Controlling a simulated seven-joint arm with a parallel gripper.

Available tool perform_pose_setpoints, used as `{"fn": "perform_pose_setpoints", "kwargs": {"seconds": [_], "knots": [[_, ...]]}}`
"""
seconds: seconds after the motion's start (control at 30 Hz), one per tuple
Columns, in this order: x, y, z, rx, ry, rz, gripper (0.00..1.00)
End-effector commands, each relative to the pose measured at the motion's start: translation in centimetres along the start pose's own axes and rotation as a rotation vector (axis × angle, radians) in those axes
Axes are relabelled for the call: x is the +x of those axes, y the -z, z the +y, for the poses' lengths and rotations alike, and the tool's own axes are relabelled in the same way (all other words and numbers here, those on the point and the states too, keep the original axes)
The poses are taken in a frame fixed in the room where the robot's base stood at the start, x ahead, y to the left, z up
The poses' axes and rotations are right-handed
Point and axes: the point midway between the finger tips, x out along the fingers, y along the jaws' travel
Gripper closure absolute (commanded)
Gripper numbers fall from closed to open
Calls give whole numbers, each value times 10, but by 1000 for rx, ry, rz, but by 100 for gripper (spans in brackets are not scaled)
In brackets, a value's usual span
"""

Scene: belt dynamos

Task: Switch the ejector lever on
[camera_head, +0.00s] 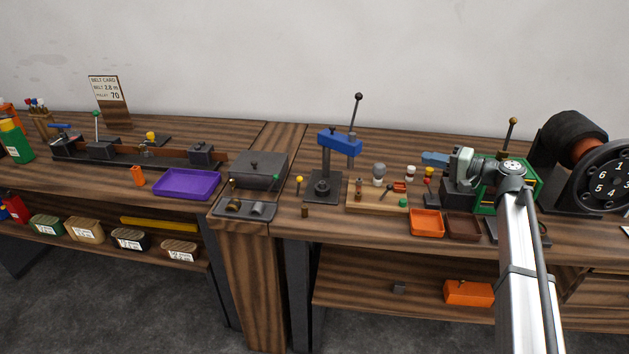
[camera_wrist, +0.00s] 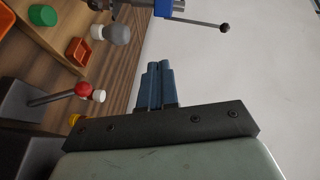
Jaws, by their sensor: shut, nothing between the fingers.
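My gripper (camera_head: 436,159) is above the right bench, its blue fingers pointing left. In the wrist view its fingers (camera_wrist: 155,85) are pressed together with nothing held. No lever has a readable ejector label. A short lever with a red knob (camera_wrist: 84,90) rises from a dark block in the wrist view, apart from the fingers; a white piece shows beside the knob. The red knob (camera_head: 428,174) also shows just below the fingers in the head view. The gripper and arm partly hide the green machine (camera_head: 483,205) behind them. I cannot tell the lever's on or off position.
A blue press (camera_head: 340,142) with a tall black-knobbed handle stands left of my gripper. A wooden board (camera_head: 372,205) with small parts, an orange tray (camera_head: 426,224) and a brown tray (camera_head: 463,227) lie below. A large numbered wheel (camera_head: 607,183) stands at right.

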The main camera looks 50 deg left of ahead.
Motion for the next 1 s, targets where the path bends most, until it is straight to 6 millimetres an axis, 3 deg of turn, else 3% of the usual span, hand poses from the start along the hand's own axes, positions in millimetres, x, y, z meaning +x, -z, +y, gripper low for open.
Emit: {"fn": "perform_pose_setpoints", "kwargs": {"seconds": [0.03, 0.2, 0.4, 0.6, 1.0], "knots": [[22, -16, 1, 20, 2, -37, 100], [82, -65, 6, 87, -1, -149, 100], [132, -113, 9, 146, -11, -250, 100], [155, -138, 10, 176, -18, -302, 100], [160, -143, 11, 183, -20, -314, 100]]}}
